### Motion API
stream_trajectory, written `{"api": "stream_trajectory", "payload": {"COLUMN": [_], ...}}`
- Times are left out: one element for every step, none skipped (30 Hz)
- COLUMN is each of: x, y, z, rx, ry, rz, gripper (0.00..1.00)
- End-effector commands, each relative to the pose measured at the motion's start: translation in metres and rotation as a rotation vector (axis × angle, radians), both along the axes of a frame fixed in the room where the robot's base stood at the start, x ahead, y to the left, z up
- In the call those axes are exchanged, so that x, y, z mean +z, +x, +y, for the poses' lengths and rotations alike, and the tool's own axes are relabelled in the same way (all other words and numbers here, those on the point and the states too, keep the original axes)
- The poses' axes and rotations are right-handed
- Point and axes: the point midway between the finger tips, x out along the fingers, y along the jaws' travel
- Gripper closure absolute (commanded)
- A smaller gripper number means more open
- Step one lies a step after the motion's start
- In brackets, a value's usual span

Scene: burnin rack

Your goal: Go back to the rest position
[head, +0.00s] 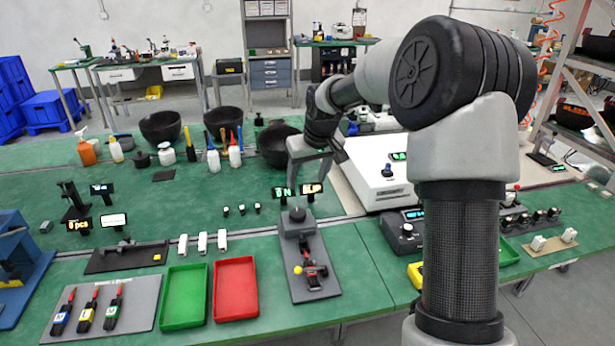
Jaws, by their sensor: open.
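My gripper (318,172) shows in the head view near the middle of the bench, at the end of my bent arm. It is open, with its fingers pointing down, and I see nothing between them. It hangs above the green table (340,262), in front of a black bowl and left of a white box. Part of the gripper is hidden by its own wrist, so the exact gap between the fingers is hard to see.
Below stands a grey fixture (297,222) with small displays. Green (184,297) and red (236,289) trays lie front left. A white box (375,178) stands right of the gripper. Black bowls (160,127) and bottles (235,152) stand behind. A shelf rack (580,62) rises at right.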

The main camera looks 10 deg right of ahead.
Motion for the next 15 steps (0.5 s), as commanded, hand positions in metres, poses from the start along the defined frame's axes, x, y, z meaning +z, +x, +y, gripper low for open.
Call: {"api": "stream_trajectory", "payload": {"x": [0.000, 0.001, 0.004, 0.009, 0.015, 0.025, 0.034, 0.045, 0.061, 0.073, 0.085, 0.101, 0.112, 0.121, 0.134], "y": [0.000, 0.000, -0.002, -0.005, -0.009, -0.017, -0.024, -0.034, -0.049, -0.061, -0.075, -0.095, -0.110, -0.126, -0.146], "z": [0.000, 0.000, 0.001, 0.002, 0.003, 0.004, 0.005, 0.007, 0.009, 0.010, 0.011, 0.012, 0.012, 0.012, 0.012], "rx": [0.000, 0.001, 0.000, 0.002, 0.001, 0.002, 0.000, 0.000, -0.003, -0.007, -0.012, -0.022, -0.031, -0.039, -0.053], "ry": [0.000, -0.001, -0.004, -0.009, -0.015, -0.026, -0.038, -0.049, -0.067, -0.081, -0.093, -0.107, -0.116, -0.125, -0.132], "rz": [0.000, 0.000, -0.001, -0.003, -0.004, -0.005, -0.006, -0.007, -0.009, -0.012, -0.014, -0.017, -0.019, -0.023, -0.027], "gripper": [0.40, 0.40, 0.40, 0.40, 0.40, 0.40, 0.40, 0.40, 0.40, 0.40, 0.40, 0.40, 0.40, 0.40, 0.40]}}
